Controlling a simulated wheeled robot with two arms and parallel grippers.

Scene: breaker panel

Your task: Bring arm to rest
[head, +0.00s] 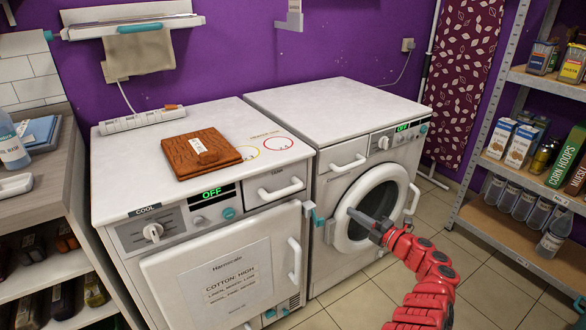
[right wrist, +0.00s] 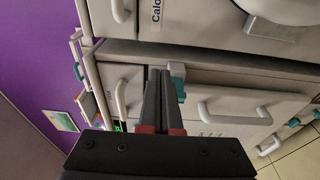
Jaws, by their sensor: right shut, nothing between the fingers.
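My right gripper (head: 354,213) is at the end of my red right arm, which comes in from the lower right in the head view. It is in front of the round door (head: 376,208) of the right-hand washing machine. In the right wrist view its dark fingers (right wrist: 162,72) are together with nothing between them. A teal latch (right wrist: 177,72) appears close beside the fingertips there; I cannot tell whether they touch. My left gripper is not in the head view.
The left-hand machine (head: 278,135) has a front door with a handle (head: 295,261) and carries a brown wooden board (head: 190,150) and a power strip (head: 142,119). A stocked shelf (head: 520,252) stands at right. Tiled floor (head: 497,290) is open between the machines and shelf.

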